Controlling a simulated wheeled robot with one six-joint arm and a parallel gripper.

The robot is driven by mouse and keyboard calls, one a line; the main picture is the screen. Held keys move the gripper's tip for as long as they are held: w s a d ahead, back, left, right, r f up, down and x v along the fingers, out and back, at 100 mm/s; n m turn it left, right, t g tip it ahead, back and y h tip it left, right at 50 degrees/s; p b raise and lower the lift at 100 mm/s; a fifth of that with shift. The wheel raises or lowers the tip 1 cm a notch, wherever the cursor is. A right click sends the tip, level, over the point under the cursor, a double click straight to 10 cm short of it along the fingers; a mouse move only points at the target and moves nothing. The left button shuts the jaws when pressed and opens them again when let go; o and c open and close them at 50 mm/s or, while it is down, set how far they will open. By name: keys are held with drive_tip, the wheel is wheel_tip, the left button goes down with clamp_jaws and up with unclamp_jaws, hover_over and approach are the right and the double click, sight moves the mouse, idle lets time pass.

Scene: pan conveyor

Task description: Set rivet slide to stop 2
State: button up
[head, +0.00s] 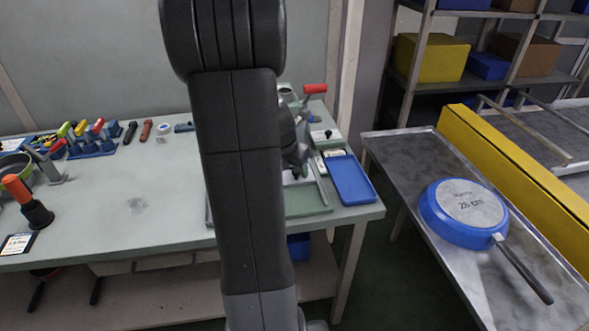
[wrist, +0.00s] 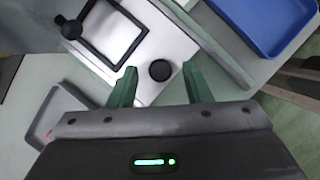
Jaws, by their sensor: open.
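A white plate fixture (wrist: 178,42) lies under my gripper in the wrist view. It bears a black rectangular frame (wrist: 139,38) with a round black knob (wrist: 71,28) at its left corner, and a separate round black knob (wrist: 160,70). My gripper (wrist: 160,86) is open, its two green fingers on either side of the separate knob in the picture; I cannot tell the height between them. Which part is the rivet slide is not clear, and no stop numbers can be read. In the head view my arm hides much of the fixture.
A blue tray (head: 351,180) lies right of the fixture, near the table edge. A red-handled lever tool (head: 314,89) stands behind. A grey tray (wrist: 42,128) lies at lower left in the wrist view. A blue pan (head: 450,231) sits on the metal conveyor at right.

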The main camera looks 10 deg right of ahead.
sight(291, 171)
drive_tip(key=shift+f, duration=0.15)
drive_tip(key=shift+c, duration=0.3)
clamp_jaws()
drive_tip(key=shift+w+r+p, duration=0.2)
drive_tip(key=shift+w+p, duration=0.2)
drive_tip(key=shift+w, duration=0.1)
drive_tip(key=shift+w+f+p, duration=0.15)
drive_tip(key=shift+w+p, duration=0.55)
drive_tip(key=shift+w, duration=0.95)
drive_tip(key=shift+o, duration=0.3)
unclamp_jaws()
drive_tip(key=shift+a, duration=0.1)
